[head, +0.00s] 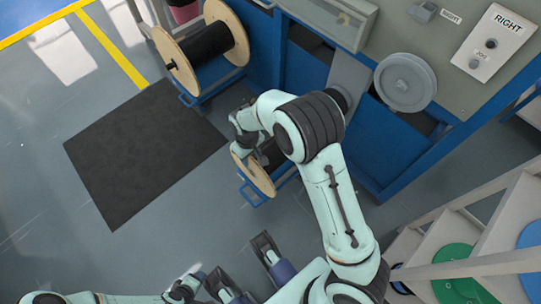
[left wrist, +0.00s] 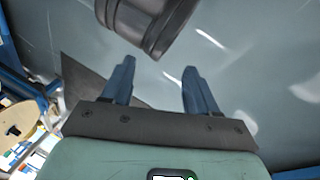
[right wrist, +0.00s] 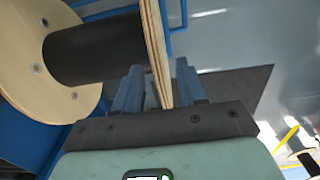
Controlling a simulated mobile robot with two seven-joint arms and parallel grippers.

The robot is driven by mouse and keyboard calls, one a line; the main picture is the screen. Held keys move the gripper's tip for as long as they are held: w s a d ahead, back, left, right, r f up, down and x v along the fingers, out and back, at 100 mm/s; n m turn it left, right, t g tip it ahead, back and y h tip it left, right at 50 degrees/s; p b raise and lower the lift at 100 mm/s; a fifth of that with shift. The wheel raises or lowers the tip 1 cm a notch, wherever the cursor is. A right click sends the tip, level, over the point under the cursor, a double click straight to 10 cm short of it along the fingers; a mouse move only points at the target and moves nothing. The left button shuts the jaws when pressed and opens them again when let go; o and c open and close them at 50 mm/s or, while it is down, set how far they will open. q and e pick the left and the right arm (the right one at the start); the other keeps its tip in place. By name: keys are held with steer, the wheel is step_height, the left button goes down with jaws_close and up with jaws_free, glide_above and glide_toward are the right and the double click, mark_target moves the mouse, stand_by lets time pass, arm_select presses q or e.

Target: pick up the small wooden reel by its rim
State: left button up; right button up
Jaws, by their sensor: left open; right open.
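The small wooden reel (head: 256,177) has pale wooden flanges and black cable on its core. It stands low beside the blue machine, partly hidden by my right arm in the head view. In the right wrist view, one flange's rim (right wrist: 155,45) runs edge-on between the fingers of my right gripper (right wrist: 160,66). That gripper is open around the rim. Its black core and other flange (right wrist: 22,45) show to the left. In the head view the right gripper (head: 242,148) is at the reel's upper left. My left gripper (left wrist: 157,68) is open and empty, away from the reel.
A larger wooden reel (head: 207,44) with black cable stands at upper left. A dark mat (head: 145,150) lies on the grey floor. The blue machine (head: 370,140) borders the reel on the right. A pale rack (head: 460,235) with coloured discs stands at lower right. Floor to the left is clear.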

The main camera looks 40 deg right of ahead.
step_height(320, 180, down, 3)
steer(key=shift+f+b, duration=0.15)
steer(key=shift+b, duration=0.3)
arm_select(q)
steer(key=shift+w+a+f+t, duration=0.15)
steer(key=shift+w+a+f, duration=0.1)
steer(key=shift+w+f, duration=0.15)
steer(key=shift+w+a+f+t, duration=0.15)
steer(key=shift+w+a+f, duration=0.1)
steer(key=shift+w, duration=0.25)
arm_select(e)
jaws_close()
arm_select(q)
steer(key=shift+d, duration=0.1)
